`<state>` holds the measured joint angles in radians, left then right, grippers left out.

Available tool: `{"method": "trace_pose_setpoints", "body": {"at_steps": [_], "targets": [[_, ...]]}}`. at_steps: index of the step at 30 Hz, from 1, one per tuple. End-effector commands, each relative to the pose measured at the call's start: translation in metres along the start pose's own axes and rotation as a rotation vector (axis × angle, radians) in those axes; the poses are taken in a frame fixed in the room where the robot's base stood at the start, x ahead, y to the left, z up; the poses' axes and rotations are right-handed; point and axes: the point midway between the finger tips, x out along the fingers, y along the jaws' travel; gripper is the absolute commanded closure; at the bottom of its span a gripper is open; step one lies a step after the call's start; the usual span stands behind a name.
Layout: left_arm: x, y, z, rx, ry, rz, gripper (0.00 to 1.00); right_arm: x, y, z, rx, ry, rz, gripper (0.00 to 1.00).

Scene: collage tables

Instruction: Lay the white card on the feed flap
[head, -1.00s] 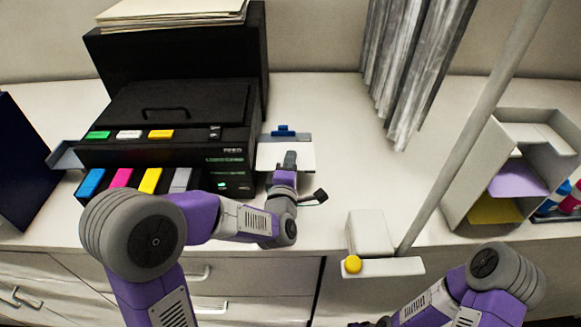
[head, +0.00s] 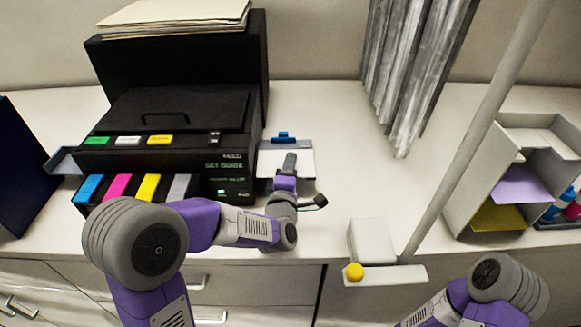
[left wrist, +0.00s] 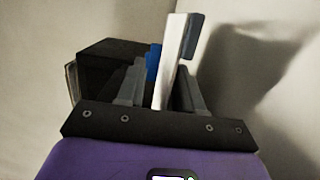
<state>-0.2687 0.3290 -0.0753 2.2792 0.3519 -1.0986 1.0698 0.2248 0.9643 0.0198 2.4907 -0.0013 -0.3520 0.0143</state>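The feed flap (head: 303,144) is a grey ledge at the printer's right side with a blue guide (head: 283,136) on it. The white card (head: 304,165) lies flat at the flap, its near part reaching out past the flap's front edge. In the left wrist view the card (left wrist: 172,60) shows edge-on, close against the flap (left wrist: 193,37). My left gripper (head: 290,160) is at the card's near edge, one finger above it and one below. The fingers (left wrist: 158,88) stand apart, with a gap between one finger and the card. My right gripper is out of view.
The black printer (head: 180,110) with coloured cartridges stands left of the flap. Grey hanging strips (head: 410,70), a slanted pole (head: 480,140), a white block with a yellow knob (head: 354,272) and a shelf unit (head: 478,180) are to the right. The counter between is clear.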

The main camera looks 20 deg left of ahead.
Motion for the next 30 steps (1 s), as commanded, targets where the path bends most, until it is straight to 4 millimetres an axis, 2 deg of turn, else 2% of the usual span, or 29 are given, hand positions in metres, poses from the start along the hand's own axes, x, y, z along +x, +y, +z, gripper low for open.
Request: {"method": "trace_pose_setpoints", "body": {"at_steps": [8, 21, 30], "targets": [[-0.006, 0.0, 0.0, 0.0, -0.001, -0.001, 0.64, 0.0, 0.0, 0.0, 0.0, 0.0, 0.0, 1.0], [-0.069, 0.0, 0.0, -0.001, -0.001, -0.001, 0.64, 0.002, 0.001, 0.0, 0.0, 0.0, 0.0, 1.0], [-0.076, 0.0, 0.0, 0.0, 0.0, 0.0, 0.64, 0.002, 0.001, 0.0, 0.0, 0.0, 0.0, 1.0]]}}
